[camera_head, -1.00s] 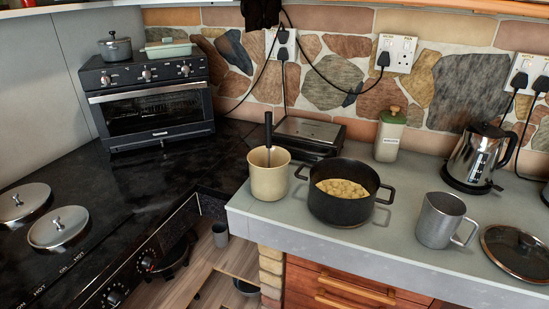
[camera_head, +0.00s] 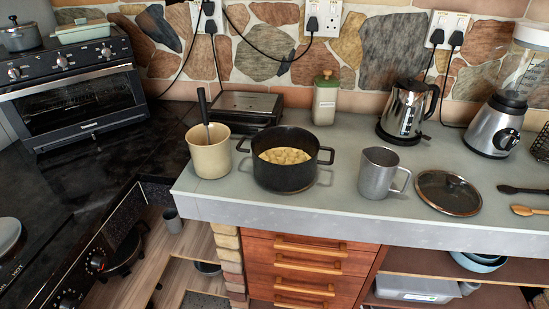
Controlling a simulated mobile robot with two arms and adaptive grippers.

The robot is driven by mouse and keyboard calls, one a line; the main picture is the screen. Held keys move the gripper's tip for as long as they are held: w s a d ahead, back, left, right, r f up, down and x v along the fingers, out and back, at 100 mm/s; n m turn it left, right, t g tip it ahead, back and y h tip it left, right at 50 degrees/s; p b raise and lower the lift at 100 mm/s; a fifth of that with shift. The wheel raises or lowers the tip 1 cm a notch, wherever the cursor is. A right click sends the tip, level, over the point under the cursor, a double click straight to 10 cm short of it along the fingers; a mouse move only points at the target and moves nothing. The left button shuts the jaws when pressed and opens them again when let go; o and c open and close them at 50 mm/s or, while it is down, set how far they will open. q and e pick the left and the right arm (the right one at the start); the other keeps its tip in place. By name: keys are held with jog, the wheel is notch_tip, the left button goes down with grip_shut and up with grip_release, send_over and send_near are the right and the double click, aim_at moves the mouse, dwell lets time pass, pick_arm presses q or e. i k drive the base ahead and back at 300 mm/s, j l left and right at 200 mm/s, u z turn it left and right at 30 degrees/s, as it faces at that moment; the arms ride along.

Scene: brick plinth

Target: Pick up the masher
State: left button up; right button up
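A tool with a black handle (camera_head: 203,104), which looks like the masher, stands upright in a cream pot (camera_head: 209,156) on the left end of the counter. Its lower end is hidden inside the pot. Right beside it a black two-handled pot (camera_head: 288,173) holds pale yellow chunks (camera_head: 284,155). Neither of my grippers is in view.
A metal mug (camera_head: 377,174) and a glass lid (camera_head: 447,193) stand right of the black pot. Behind are a black toaster or grill (camera_head: 246,107), a jar (camera_head: 325,102), a kettle (camera_head: 402,112) and a blender (camera_head: 493,125). The counter (camera_head: 340,202) is clear along its front edge.

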aim_at(201, 94)
jog(key=i+l, duration=0.15)
jog(key=l, duration=0.25)
jog(key=i+l+u, duration=0.1)
jog(key=l, duration=0.3)
jog(key=i+l+u, duration=0.1)
jog(key=l, duration=0.3)
jog(key=i+l, duration=0.1)
jog(key=l, duration=0.3)
jog(key=i+l+u, duration=0.1)
jog(key=l, duration=0.3)
